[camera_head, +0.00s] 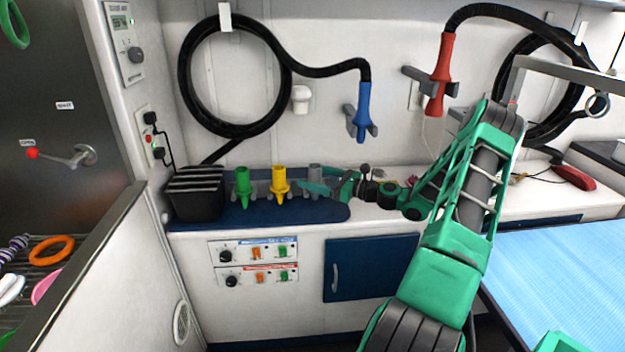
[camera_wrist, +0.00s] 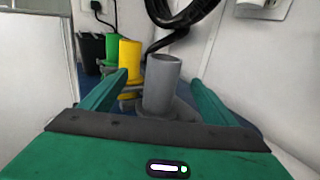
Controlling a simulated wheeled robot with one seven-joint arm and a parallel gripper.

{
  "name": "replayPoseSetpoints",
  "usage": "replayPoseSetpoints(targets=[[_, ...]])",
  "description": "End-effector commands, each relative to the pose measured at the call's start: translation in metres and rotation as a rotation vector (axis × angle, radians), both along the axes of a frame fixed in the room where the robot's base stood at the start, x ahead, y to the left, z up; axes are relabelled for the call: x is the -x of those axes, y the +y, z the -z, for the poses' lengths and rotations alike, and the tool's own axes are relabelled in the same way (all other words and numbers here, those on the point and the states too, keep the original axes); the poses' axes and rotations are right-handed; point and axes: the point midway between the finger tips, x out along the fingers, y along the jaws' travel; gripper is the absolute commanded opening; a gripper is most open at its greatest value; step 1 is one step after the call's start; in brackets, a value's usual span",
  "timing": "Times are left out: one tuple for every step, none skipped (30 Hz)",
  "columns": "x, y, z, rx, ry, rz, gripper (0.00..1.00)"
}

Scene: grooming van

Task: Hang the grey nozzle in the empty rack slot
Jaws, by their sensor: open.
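The grey nozzle (camera_head: 316,173) stands upright at the right end of the row of nozzles, beside the yellow nozzle (camera_head: 279,181) and the green nozzle (camera_head: 242,185). In the wrist view the grey nozzle (camera_wrist: 161,84) is between the two green fingers of my gripper (camera_wrist: 160,78). The fingers are open, with a gap on each side of it. A grey rack holder (camera_wrist: 183,112) shows around its lower part, and the nozzle appears to sit in it. Its lower end is hidden by my gripper. In the head view my gripper (camera_head: 322,188) is at the rack from the right.
A black bin (camera_head: 196,196) stands left of the rack on the blue mat (camera_head: 215,219). A blue dryer nozzle (camera_head: 362,110) and a red one (camera_head: 439,75) hang on the wall above, with black hoses. A blue table (camera_head: 570,275) is at the right.

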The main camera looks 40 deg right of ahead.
Motion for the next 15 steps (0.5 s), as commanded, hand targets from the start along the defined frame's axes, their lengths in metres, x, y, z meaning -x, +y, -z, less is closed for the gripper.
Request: replayPoseSetpoints(targets=[[0.002,-0.001,0.000,0.000,0.000,0.001,0.81],[0.003,-0.002,0.000,0.000,0.000,0.001,0.81],[0.005,-0.003,0.000,0.000,0.000,0.001,0.81],[0.006,-0.003,0.000,0.000,0.000,0.001,0.81],[0.007,-0.004,0.000,0.000,0.000,0.002,0.81],[0.009,-0.005,0.000,0.000,0.000,0.002,0.81],[0.010,-0.006,0.000,0.001,0.000,0.002,0.81],[0.011,-0.006,0.000,0.001,0.000,0.002,0.81],[0.013,-0.007,0.000,0.001,0.000,0.002,0.81],[0.014,-0.008,0.000,0.001,0.000,0.002,0.81],[0.015,-0.008,0.000,0.001,0.000,0.002,0.81],[0.016,-0.009,0.000,0.001,0.000,0.001,0.81],[0.018,-0.009,0.000,0.001,0.000,0.001,0.81],[0.019,-0.009,0.000,0.001,0.000,0.001,0.81],[0.020,-0.010,0.000,0.001,0.000,0.001,0.81]])
